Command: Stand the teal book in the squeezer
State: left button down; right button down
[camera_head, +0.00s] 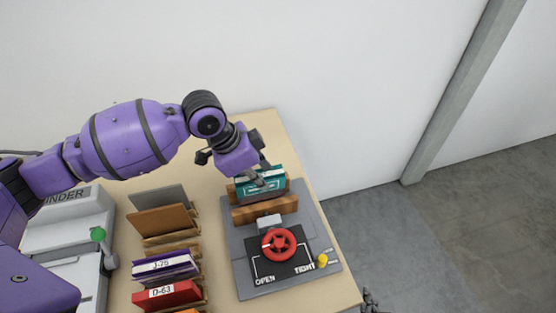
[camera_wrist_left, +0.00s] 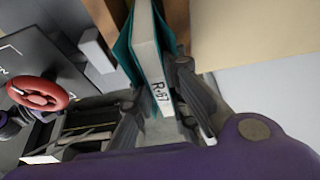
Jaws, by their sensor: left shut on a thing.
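The teal book (camera_head: 275,187) is held by my left gripper (camera_head: 262,178) at the squeezer (camera_head: 240,238). In the left wrist view the teal book (camera_wrist_left: 148,42) has a pale page block or spine with the label R-67, and both fingers close on it. The book seems to stand between the squeezer's two wooden jaws; the front jaw (camera_head: 265,208) hides its lower part, so I cannot tell whether it touches the base. The squeezer's red handwheel (camera_head: 279,245) sits behind the OPEN and TIGHT lettering. My right gripper (camera_head: 370,302) barely shows at the bottom edge.
Several books stand in a rack (camera_head: 205,285) left of the squeezer, including a purple one (camera_head: 165,266) and a red one (camera_head: 172,293). A white binder machine (camera_head: 70,220) with a green knob is further left. The wall is close behind the table.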

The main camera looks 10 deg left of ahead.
pick_arm(q)
jog(key=shift+f, duration=0.85)
pick_arm(e)
jog(key=shift+s+a+f, duration=0.1)
jog(key=shift+s+f, duration=0.15)
jog(key=shift+f, duration=0.05)
pick_arm(q)
jog(key=c, duration=2)
grip_release()
jog(key=shift+s, duration=0.1)
jog(key=shift+f, duration=0.1)
